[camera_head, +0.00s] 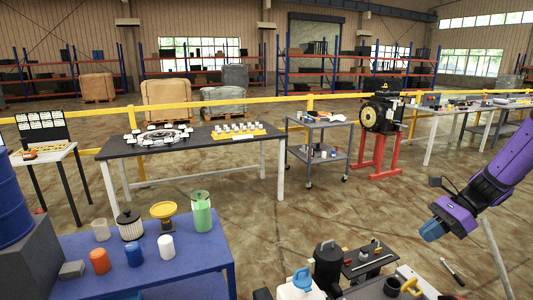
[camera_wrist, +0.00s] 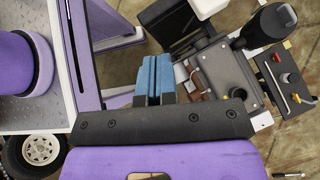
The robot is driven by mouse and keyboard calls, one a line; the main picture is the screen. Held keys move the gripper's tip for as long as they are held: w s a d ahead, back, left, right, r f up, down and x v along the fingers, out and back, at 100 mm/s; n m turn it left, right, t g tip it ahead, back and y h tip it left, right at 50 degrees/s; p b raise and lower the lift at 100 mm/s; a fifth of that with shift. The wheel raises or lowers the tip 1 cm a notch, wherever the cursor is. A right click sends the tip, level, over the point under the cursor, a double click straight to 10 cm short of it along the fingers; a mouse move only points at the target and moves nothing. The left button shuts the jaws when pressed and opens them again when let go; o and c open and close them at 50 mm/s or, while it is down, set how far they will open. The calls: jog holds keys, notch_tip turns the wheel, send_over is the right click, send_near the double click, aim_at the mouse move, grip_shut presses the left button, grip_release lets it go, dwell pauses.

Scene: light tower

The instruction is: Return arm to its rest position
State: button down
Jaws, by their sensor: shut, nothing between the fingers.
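My purple arm reaches in from the right of the head view. My gripper (camera_head: 434,229), with blue fingertips, hangs in the air above the floor, to the right of the blue table. In the wrist view my gripper (camera_wrist: 154,75) shows its two blue fingers side by side and pressed together, with nothing between them. Nothing touches the fingers in the head view.
A blue table (camera_head: 75,245) with several containers stands at the lower left. A dark workbench (camera_head: 187,144) stands behind it. Open floor lies in the middle.

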jog(key=s+a+r+n+h, duration=0.3)
jog(key=s+a+r+n, duration=0.15)
jog(key=r, duration=0.25)
jog(key=s+a+r+n+h, duration=0.3)
jog(key=s+a+r+n, duration=0.15)
jog(key=r, duration=0.25)
jog(key=s+a+r+n+t+h, duration=0.2)
jog(key=s+r+n+t, duration=0.3)
jog(key=s+n, duration=0.4)
jog(key=s+r+h, duration=0.1)
jog(key=s, duration=0.2)
jog(key=shift+s+r+n+t+h, duration=0.3)
jog(key=shift+r+n+t, duration=0.1)
